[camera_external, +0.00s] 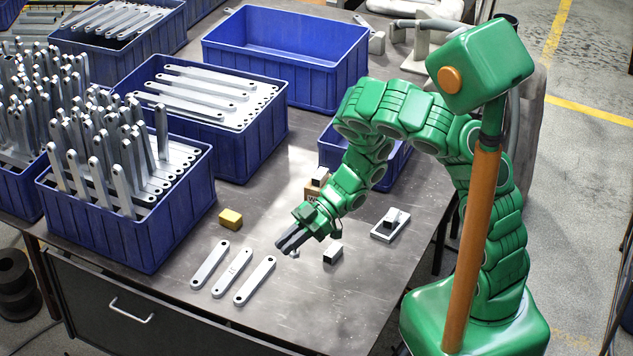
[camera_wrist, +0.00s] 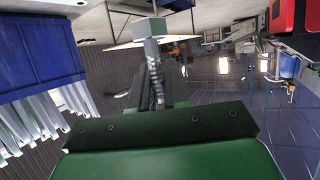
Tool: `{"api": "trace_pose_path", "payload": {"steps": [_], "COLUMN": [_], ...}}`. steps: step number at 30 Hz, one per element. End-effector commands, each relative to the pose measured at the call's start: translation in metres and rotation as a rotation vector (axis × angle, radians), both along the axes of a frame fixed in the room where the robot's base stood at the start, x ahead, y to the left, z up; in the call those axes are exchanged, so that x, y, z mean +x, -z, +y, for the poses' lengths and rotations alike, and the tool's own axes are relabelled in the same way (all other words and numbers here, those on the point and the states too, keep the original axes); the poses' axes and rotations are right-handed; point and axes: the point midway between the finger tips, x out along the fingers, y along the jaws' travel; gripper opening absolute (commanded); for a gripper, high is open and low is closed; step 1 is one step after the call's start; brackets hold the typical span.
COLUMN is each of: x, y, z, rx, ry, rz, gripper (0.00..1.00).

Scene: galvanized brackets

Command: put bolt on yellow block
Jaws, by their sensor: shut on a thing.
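The yellow block (camera_external: 230,218) lies on the metal table, to the left of my gripper and in front of the blue bins. My gripper (camera_external: 291,240) is low over the table and shut on the bolt. In the wrist view the bolt's grey threaded shank (camera_wrist: 156,82) shows between the dark fingers of my gripper (camera_wrist: 157,88). A pale squarish piece, perhaps the bolt's head, shows at the end of the shank. In the external view the bolt is mostly hidden, with only a small pale bit beside the fingers. The yellow block is not clearly seen in the wrist view.
Flat bracket bars (camera_external: 231,271) lie in front of the block. A small dark-and-light block (camera_external: 333,253) stands close right of my gripper, and a block on a pale plate (camera_external: 390,228) lies farther right. Blue bins of brackets (camera_external: 125,235) stand left and behind.

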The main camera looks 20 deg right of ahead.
Motion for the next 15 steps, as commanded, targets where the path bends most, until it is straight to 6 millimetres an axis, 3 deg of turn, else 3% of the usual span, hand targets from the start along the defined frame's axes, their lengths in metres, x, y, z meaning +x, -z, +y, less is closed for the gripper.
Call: {"api": "trace_pose_path", "payload": {"steps": [4,9,15], "x": [0.06,0.127,0.183], "y": [-0.009,-0.021,-0.031], "z": [0.017,0.022,0.017], "rx": [0.006,0.006,0.002], "ry": [0.153,0.332,0.492], "rz": [0.001,0.001,0.003], "gripper": [0.0,0.0,0.0]}}
